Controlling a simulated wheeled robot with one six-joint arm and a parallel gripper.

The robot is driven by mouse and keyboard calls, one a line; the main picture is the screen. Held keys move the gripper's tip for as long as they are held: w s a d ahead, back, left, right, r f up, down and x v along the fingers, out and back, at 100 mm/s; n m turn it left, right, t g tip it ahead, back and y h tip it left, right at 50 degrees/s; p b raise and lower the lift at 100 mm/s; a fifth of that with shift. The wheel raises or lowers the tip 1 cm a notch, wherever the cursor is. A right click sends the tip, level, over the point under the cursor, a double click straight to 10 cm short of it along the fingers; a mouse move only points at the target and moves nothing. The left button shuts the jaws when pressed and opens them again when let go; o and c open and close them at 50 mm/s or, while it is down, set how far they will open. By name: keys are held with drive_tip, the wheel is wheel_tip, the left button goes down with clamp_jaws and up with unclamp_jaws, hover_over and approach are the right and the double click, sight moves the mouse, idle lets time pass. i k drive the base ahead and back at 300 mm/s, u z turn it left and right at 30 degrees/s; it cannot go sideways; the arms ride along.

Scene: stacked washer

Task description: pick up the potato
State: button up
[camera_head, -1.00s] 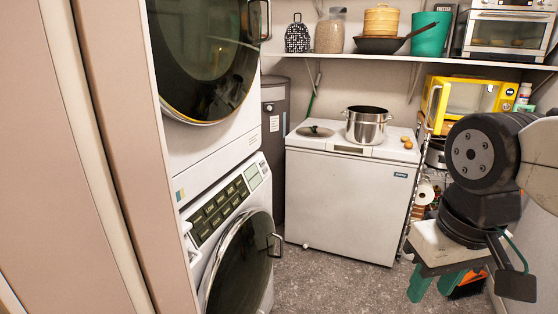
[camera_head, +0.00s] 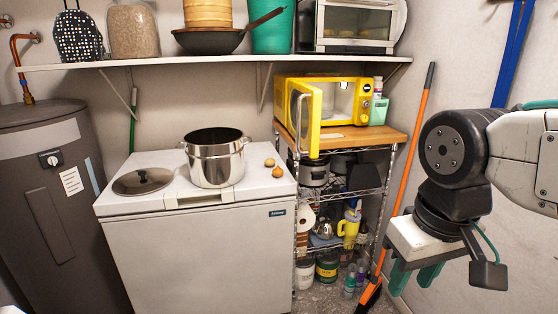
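Two small round brown items lie close together on the white chest freezer's lid, right of a steel pot. The farther, paler one (camera_head: 269,162) looks like the potato. The nearer, more orange one (camera_head: 277,172) looks like an onion, though both are too small to be sure. My gripper (camera_head: 413,281) hangs at the right of the view, pointing down, with its two green fingers apart and nothing seen between them. It is well to the right of the freezer and apart from both items.
The steel pot (camera_head: 216,160) and a loose lid (camera_head: 142,181) sit on the freezer (camera_head: 200,260). A yellow microwave (camera_head: 350,100) stands with its door open on a wire rack (camera_head: 345,190). A shelf (camera_head: 215,61) runs above. An orange-handled broom (camera_head: 411,165) leans near my gripper.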

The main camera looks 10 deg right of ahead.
sight(270, 162)
drive_tip(key=z, duration=0.2)
drive_tip(key=i, duration=1.3)
drive_tip(key=u, duration=0.9)
drive_tip(key=i, duration=0.35)
drive_tip(key=u, duration=0.35)
